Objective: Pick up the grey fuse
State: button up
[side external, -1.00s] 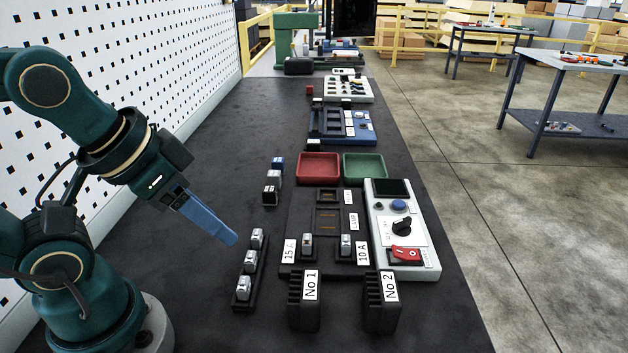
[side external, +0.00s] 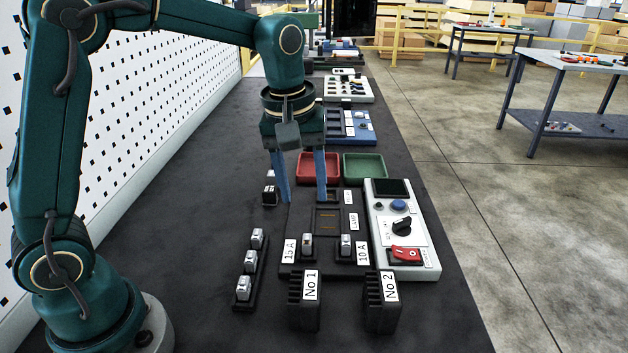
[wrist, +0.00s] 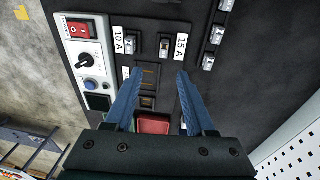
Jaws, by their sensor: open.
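Several fuse-like pieces with silver-grey tops are in view, and I cannot tell which one is the grey fuse. Some stand in a black rack (side external: 236,305) at the left of the side view; one is the front piece (side external: 244,288). Two more sit in the dark board, one by the 15 A label (side external: 307,246) and one by the 10 A label (side external: 345,246). Small blocks (side external: 270,194) further back are partly hidden by my gripper. My gripper (side external: 303,199) points down, open and empty, over the back part of the board; its blue fingers also show in the wrist view (wrist: 158,74).
A red tray (side external: 319,158) and a green tray (side external: 365,158) lie behind the board. A white control panel (side external: 418,255) with a red switch is at its right. Two black blocks, No 1 (side external: 296,312) and No 2 (side external: 376,312), stand in front. The mat left of the rack is clear.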

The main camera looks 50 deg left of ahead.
jog(key=g, duration=0.1)
send_over(307, 239)
notch_tip(307, 239, down, 5)
jog(key=shift+w+r, duration=0.1)
jog(key=shift+r, duration=0.05)
jog(key=shift+g, duration=0.3)
jog(key=shift+f, duration=2.85)
jog(key=shift+c, duration=0.3)
grip_shut()
